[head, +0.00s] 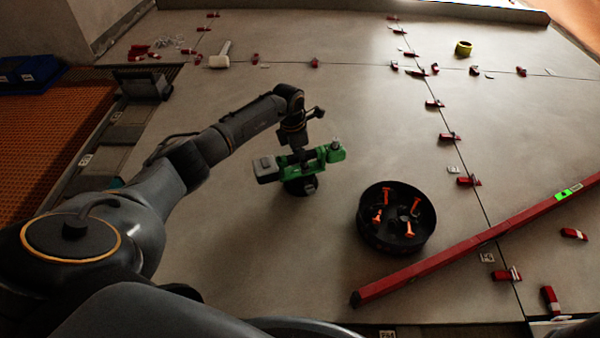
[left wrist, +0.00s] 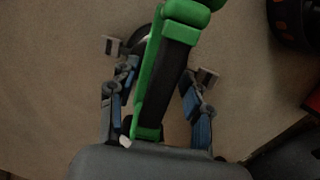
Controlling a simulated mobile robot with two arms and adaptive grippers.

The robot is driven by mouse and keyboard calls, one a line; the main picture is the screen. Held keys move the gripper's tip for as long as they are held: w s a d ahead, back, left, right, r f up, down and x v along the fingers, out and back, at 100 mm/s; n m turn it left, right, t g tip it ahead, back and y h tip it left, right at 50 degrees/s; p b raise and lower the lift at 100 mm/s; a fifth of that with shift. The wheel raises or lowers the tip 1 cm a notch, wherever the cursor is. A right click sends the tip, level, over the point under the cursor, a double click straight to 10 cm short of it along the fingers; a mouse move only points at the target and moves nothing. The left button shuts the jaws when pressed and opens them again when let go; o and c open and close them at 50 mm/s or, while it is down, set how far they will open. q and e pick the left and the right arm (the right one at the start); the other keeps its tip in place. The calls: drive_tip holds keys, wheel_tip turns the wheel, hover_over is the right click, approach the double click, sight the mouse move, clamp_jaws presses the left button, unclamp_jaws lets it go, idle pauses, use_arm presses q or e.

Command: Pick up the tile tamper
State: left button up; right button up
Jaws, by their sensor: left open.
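The tile tamper (head: 328,154) is a green power tool with a grey battery block at its left end and a dark round base on the tiled floor. In the left wrist view its green body with a black grip (left wrist: 176,70) runs up the middle of the picture. My left gripper (head: 300,152) is right over the tamper, pointing down. In the left wrist view its two fingers (left wrist: 160,62) are spread, one on each side of the grip. I cannot tell whether they touch it. The tamper's underside is mostly hidden. My right gripper is not in view.
A black round tub (head: 397,240) with orange-handled items stands right of the tamper. Red wedges line the tile joints. A white mallet (head: 220,56) and a yellow tape roll (head: 463,48) lie farther back. Floor around the tamper is clear.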

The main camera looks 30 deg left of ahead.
use_arm(q)
clamp_jaws()
drive_tip(key=shift+r, duration=0.1)
drive_tip(key=shift+r, duration=0.15)
